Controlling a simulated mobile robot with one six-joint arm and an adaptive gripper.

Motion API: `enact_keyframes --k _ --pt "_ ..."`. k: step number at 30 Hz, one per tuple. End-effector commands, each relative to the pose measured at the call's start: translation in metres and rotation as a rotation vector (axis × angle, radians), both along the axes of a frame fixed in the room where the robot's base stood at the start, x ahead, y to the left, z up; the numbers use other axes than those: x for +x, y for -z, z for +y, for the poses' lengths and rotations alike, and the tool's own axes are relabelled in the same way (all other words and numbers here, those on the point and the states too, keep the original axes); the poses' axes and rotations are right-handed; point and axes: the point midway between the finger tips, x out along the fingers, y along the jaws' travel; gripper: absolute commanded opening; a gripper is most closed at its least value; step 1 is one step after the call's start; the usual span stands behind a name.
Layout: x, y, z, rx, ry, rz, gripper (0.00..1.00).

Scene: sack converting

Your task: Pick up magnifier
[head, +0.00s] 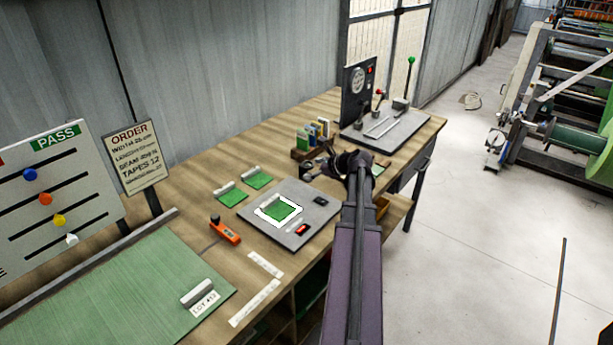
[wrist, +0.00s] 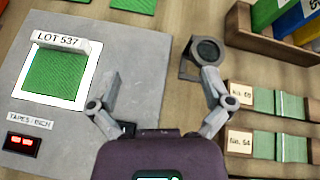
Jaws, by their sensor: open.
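The magnifier (wrist: 207,50) looks like a dark round lens on a small grey frame. In the wrist view it lies on the wooden bench at the top, right of centre. My gripper (wrist: 160,82) is open and empty, its two grey fingers spread apart. The right fingertip is close to the magnifier's lower edge in the picture; I cannot tell whether they touch. In the head view my gripper (head: 326,168) is over the bench beyond the grey plate, and my arm and fingers make the magnifier hard to make out there.
A grey plate (wrist: 60,128) with a green swatch (wrist: 55,75) and a red display (wrist: 21,143) lies left of the gripper. A wooden rack (wrist: 262,40) and sample cards (wrist: 265,147) are on the right. An orange tool (head: 225,231) lies on the bench (head: 205,255).

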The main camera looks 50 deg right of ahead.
Motion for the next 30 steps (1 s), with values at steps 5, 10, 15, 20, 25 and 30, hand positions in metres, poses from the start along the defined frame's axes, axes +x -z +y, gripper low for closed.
enact_keyframes --k 5,10,15,20,25,30 --pt "-0.021 0.003 -0.043 0.118 0.127 -0.049 1.0" --pt "-0.031 0.001 -0.058 0.17 0.179 -0.071 1.0" --pt "-0.032 0.0 -0.06 0.178 0.186 -0.075 1.0" --pt "-0.032 0.0 -0.06 0.177 0.185 -0.074 1.0" --pt "-0.028 0.002 -0.06 0.176 0.183 -0.073 1.0" --pt "-0.014 0.01 -0.059 0.176 0.183 -0.073 1.0"
